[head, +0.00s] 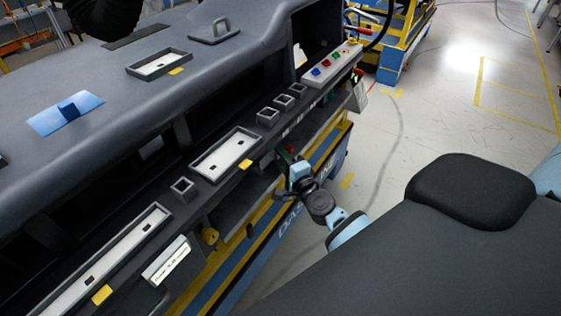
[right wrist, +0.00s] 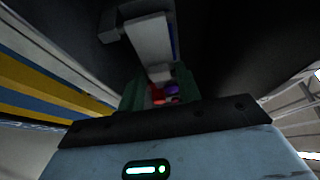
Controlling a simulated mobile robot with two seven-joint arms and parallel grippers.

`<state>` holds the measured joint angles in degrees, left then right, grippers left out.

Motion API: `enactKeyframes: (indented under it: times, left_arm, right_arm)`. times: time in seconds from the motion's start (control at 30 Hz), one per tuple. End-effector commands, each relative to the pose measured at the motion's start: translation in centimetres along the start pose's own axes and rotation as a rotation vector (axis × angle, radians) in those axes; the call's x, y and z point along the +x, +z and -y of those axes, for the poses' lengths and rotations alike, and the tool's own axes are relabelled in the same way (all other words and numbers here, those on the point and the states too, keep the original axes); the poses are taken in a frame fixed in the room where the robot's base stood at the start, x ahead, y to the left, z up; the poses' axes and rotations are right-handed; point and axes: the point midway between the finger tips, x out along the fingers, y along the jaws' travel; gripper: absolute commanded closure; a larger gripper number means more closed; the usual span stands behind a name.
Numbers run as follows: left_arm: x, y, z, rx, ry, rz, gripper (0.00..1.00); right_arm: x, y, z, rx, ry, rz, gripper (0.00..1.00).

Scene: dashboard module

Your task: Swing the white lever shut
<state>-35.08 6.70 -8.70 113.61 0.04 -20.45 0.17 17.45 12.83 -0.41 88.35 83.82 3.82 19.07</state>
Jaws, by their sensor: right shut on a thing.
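The white lever (right wrist: 150,45) shows as a pale, blocky bar under the dark dashboard in the right wrist view. Its near end lies between the fingers of my right gripper (right wrist: 158,92), which is shut on it. In the head view my right gripper (head: 288,160) reaches under the front edge of the dashboard module (head: 215,95), right of centre. There the dashboard edge and my wrist hide most of the lever. The wrist view is dark, so the lever's exact angle is hard to tell. My left gripper is not in view.
A pale strip with coloured buttons (head: 331,63) sits at the dashboard's far end. A framed tray (head: 225,153) and a small square socket (head: 182,187) are on the ledge. A blue and yellow frame (head: 300,200) runs below it. The floor (head: 420,110) to the right is open.

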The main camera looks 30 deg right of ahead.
Motion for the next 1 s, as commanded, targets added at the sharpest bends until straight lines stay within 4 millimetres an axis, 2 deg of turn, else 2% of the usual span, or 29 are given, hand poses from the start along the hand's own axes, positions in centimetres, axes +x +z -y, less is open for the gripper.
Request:
enactKeyframes:
  times: [0.03, 0.13, 0.47, 0.5, 0.57, 0.87, 1.0]
  left_arm:
    - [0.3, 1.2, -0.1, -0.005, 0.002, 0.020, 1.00]
    - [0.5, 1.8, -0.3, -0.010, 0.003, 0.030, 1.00]
    - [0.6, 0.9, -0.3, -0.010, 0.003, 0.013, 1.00]
    - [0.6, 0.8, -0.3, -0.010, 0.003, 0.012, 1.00]
    - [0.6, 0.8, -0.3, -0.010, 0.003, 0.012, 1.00]
    - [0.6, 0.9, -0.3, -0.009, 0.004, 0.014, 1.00]
    - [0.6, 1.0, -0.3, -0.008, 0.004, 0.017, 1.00]
  right_arm:
    - [0.1, -0.2, -0.6, -0.004, 0.003, 0.026, 0.89]
    - [0.4, -0.2, -0.4, -0.002, 0.002, 0.064, 0.89]
    - [0.5, -0.1, 0.0, -0.001, 0.001, 0.078, 0.89]
    - [0.5, -0.1, 0.0, -0.001, 0.001, 0.078, 0.62]
    - [0.5, -0.1, 0.0, -0.001, 0.001, 0.078, 0.55]
    - [0.3, -0.1, 0.0, 0.000, 0.001, 0.077, 0.55]
    - [-0.7, -0.2, -0.1, 0.000, 0.002, 0.078, 0.55]
